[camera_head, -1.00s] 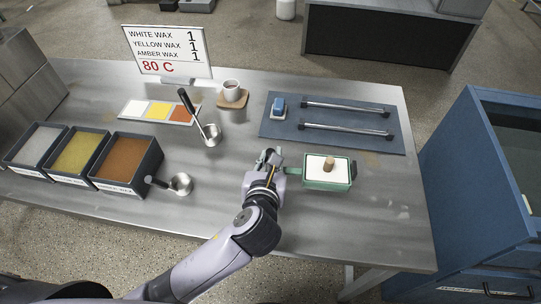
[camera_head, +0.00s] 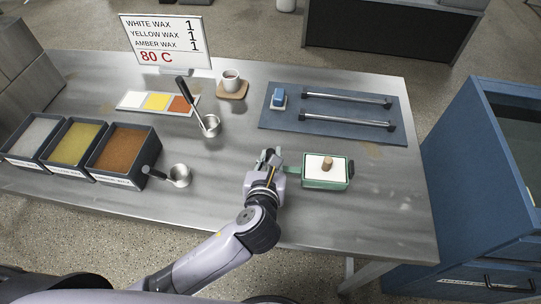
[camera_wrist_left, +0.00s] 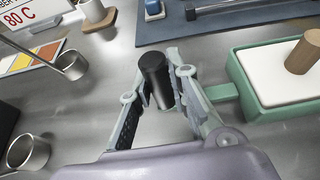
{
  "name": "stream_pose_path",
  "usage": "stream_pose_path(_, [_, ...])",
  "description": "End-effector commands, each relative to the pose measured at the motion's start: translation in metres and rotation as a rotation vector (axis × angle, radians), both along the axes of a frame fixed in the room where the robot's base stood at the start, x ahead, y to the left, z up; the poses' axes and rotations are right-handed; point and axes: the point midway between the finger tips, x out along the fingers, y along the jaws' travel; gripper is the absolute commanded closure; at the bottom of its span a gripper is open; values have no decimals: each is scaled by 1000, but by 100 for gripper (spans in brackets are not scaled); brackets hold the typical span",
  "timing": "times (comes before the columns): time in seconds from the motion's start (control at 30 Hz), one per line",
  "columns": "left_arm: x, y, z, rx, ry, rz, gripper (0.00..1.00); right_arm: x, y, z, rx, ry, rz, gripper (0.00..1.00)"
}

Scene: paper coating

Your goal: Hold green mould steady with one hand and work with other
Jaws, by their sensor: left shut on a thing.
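The green mould (camera_head: 314,184) sits on the metal table, right of the middle. It holds a white slab (camera_head: 315,169) with a short wooden peg (camera_head: 327,163) standing on it. The mould also shows at the right of the left wrist view (camera_wrist_left: 259,111). My left gripper (camera_head: 269,159) is at the mould's left side. In the left wrist view its fingers are shut around a black cylindrical grip (camera_wrist_left: 156,80), in line with the green tab on the mould's side. The finger hides where grip and tab join. My right gripper is not in view.
Wax trays (camera_head: 122,151) and two metal ladles (camera_head: 211,125) are at left. A sign (camera_head: 166,41), colour card (camera_head: 131,100) and cup (camera_head: 231,78) stand behind. A blue mat (camera_head: 327,109) with rails lies behind the mould. Table right of the mould is clear.

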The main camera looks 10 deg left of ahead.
Motion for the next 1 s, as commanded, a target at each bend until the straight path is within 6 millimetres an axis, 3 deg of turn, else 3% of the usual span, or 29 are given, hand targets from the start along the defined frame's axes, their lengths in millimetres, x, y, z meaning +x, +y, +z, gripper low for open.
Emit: stream_pose_path(1.0, [0, 0, -39, -1, -2, -1, 100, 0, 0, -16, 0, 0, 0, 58])
